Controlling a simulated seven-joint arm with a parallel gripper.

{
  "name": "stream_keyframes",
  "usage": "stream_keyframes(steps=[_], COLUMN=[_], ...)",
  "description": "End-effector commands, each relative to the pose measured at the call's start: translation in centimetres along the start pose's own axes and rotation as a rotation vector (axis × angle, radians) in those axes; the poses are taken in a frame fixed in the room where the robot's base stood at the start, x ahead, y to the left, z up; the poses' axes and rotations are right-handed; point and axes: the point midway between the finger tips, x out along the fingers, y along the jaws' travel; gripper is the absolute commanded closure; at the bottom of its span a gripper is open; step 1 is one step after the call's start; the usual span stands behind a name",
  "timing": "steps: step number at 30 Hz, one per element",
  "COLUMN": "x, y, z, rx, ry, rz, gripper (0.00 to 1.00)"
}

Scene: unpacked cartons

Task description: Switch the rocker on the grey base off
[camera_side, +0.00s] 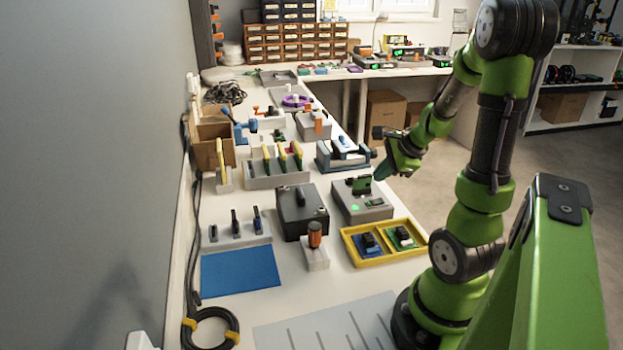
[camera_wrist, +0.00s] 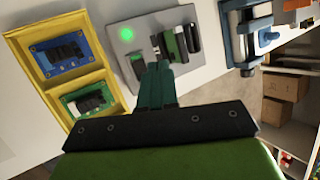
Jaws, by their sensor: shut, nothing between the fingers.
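The grey base (camera_side: 345,207) stands near the table's right edge, behind the yellow tray. It carries a dark and green rocker (camera_side: 361,185), a lit green lamp (camera_side: 354,208) and a small dark panel. In the wrist view the base (camera_wrist: 150,22) shows at top centre, with the lamp (camera_wrist: 127,34) glowing green and the rocker (camera_wrist: 180,44) to its right. My gripper (camera_side: 381,176) is shut and empty, to the right of the rocker. In the wrist view its teal fingertips (camera_wrist: 154,70) cover the base's near edge. Whether they touch anything cannot be told.
The yellow tray (camera_side: 347,234) with two small boards lies in front of the base. A black box (camera_side: 300,210) stands to its left, and a blue and grey vise-like device (camera_side: 342,153) behind it. Right of the table edge is open floor.

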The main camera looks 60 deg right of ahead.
Motion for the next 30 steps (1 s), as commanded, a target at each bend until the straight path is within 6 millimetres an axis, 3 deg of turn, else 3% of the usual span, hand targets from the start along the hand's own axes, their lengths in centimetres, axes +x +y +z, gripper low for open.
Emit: stream_keyframes(steps=[6, 12, 30], x=[2.3, 3.3, 3.5], y=[1.3, 1.9, 1.9], z=[-1.3, -1.8, -1.9], rx=[0.005, 0.002, 0.0], ry=[0.001, 0.002, 0.002], rz=[0.004, 0.002, 0.001], gripper=[1.0, 1.0, 1.0])
